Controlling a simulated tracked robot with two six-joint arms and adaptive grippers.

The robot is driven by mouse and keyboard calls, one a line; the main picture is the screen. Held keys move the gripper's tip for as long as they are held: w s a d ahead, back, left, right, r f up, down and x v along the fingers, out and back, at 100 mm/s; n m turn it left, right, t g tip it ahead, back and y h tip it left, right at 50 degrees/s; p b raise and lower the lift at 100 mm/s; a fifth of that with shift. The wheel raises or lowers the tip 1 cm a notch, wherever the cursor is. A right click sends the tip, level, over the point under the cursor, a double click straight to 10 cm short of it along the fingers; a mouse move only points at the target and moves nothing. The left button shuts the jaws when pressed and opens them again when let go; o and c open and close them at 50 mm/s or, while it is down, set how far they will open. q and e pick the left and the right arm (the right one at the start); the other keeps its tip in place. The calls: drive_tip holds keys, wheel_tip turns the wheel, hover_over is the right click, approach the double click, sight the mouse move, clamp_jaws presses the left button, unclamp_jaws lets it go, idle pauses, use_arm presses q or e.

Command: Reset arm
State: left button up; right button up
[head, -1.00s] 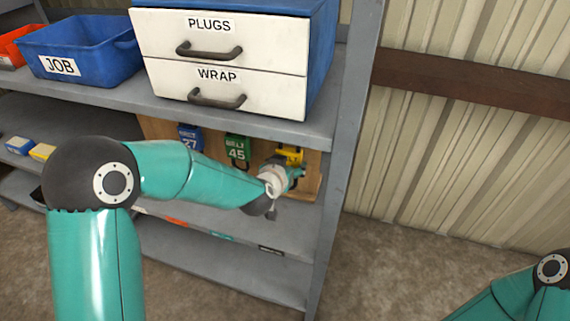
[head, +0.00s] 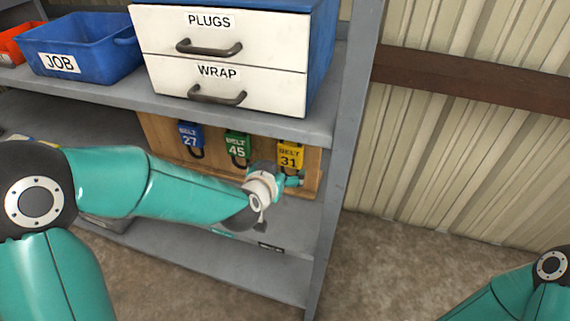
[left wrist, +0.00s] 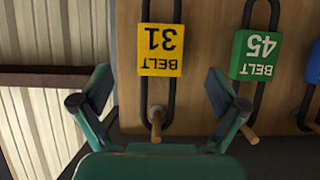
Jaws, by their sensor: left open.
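My left gripper (head: 288,180) is open in the head view, just below and in front of the yellow BELT 31 tag (head: 290,156). In the left wrist view, which is upside down, the open gripper (left wrist: 161,84) has its fingers spread on either side of the yellow tag (left wrist: 161,50) and its wooden peg (left wrist: 156,122). Nothing is held between the fingers. The tag and its black loop hang on the wooden board (head: 217,166). My right arm shows at the lower right of the head view, but its gripper is out of frame.
A green BELT 45 tag (head: 237,147) and a blue BELT 27 tag (head: 190,135) hang to the left on the board. A shelf with white drawers (head: 222,60) and a blue JOB bin (head: 82,47) lies above. A grey post (head: 345,140) stands at right.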

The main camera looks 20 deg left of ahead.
use_arm(q)
drive_tip(key=v, duration=0.5)
drive_tip(key=g, duration=0.2)
hover_over(261, 241)
drive_tip(key=w, duration=0.3)
wheel_tip(261, 241, down, 10)
drive_tip(key=s+f+g, duration=0.1)
drive_tip(key=f, duration=0.2)
drive_tip(key=s+f+g, duration=0.1)
drive_tip(key=s+f, duration=0.1)
drive_tip(key=f, duration=0.2)
drive_tip(key=s+f+g, duration=0.1)
drive_tip(key=f, duration=0.2)
drive_tip(key=shift+s+f, duration=0.3)
drive_tip(key=shift+f, duration=0.1)
drive_tip(key=s+d+f+n+g+h, duration=0.1)
drive_tip(key=s+d+f+g+h, duration=0.2)
drive_tip(key=s+f, duration=0.5)
drive_tip(key=s+d+f+n+g, duration=0.2)
drive_tip(key=s+d+f+g, duration=0.25)
drive_tip(key=s, duration=0.55)
wheel_tip(261, 241, up, 15)
drive_tip(key=p, duration=1.5)
drive_tip(key=shift+w+a+m+p, duration=0.3)
drive_tip(key=shift+a+p, duration=0.1)
drive_tip(key=shift+f+t, duration=0.2)
drive_tip(key=shift+t, duration=0.05)
